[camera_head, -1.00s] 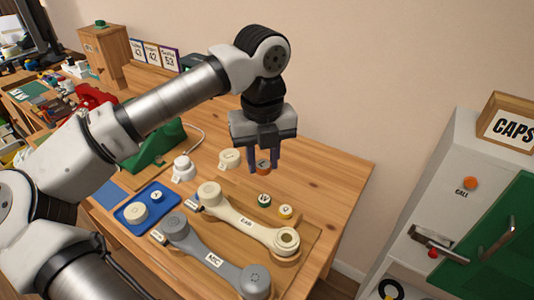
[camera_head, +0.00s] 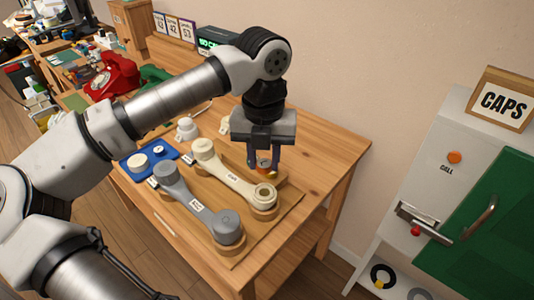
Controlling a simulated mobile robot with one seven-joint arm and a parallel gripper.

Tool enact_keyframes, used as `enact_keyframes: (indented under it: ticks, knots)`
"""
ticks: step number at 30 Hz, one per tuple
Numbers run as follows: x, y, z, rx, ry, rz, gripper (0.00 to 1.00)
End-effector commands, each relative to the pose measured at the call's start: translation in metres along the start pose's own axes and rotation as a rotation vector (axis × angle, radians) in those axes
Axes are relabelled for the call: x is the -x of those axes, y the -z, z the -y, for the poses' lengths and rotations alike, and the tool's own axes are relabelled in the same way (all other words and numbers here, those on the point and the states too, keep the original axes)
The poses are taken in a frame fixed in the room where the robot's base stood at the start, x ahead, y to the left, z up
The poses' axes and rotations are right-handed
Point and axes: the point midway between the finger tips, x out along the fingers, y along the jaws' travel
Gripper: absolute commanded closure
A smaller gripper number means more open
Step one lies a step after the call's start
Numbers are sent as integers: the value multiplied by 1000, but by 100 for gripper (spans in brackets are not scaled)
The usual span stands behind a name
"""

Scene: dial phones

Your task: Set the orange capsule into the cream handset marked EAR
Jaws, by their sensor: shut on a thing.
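My gripper (camera_head: 264,166) points down with its fingers shut on the orange capsule (camera_head: 264,162), seen small between the fingertips. It hangs just behind the round right end of the cream handset (camera_head: 233,177) in the picture, and its height above the board is hard to judge.
A grey handset (camera_head: 197,204) lies in front of the cream one. A blue tray (camera_head: 131,167) with cream and blue pieces is at the left. A white cabinet marked CAPS, with a green door (camera_head: 495,240), stands at the right. The table's right side is clear.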

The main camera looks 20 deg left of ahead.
Motion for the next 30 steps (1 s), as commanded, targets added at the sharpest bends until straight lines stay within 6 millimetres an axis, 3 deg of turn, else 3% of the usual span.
enact_keyframes:
  ticks: [10,24,30]
  knots:
    - [-10,0,-1,-10,1,0,89]
    - [-51,1,-1,-10,1,-1,89]
    - [-58,1,-1,-10,1,0,89]
